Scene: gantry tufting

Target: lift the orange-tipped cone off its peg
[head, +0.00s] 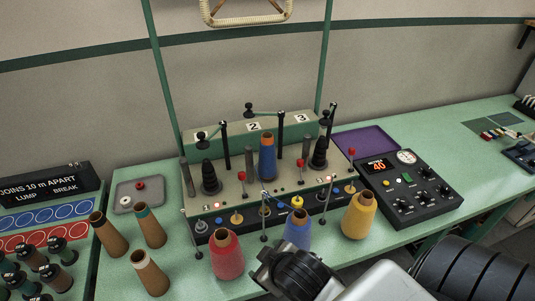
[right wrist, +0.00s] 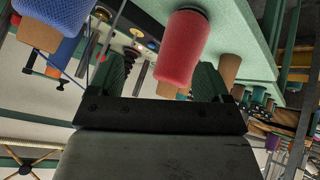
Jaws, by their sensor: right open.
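A blue cone (head: 267,160) with an orange-brown top stands upright on the middle position of the green machine, below the label 2. No other cone standing on the machine shows such a top. My right gripper (head: 282,264) is low at the front of the bench, in front of the machine and well short of that cone. In the right wrist view its jaws (right wrist: 162,64) are apart with nothing between them. The red cone (right wrist: 184,50) shows just beyond them. The peg is hidden inside the blue cone. My left gripper is not in view.
The red cone (head: 227,255), another blue cone (head: 298,230) and a yellow cone (head: 358,217) stand along the front, with thin posts between. Black spindles (head: 209,178) flank the middle position. Bare brown cones (head: 150,228) stand left; a control box (head: 410,185) lies right.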

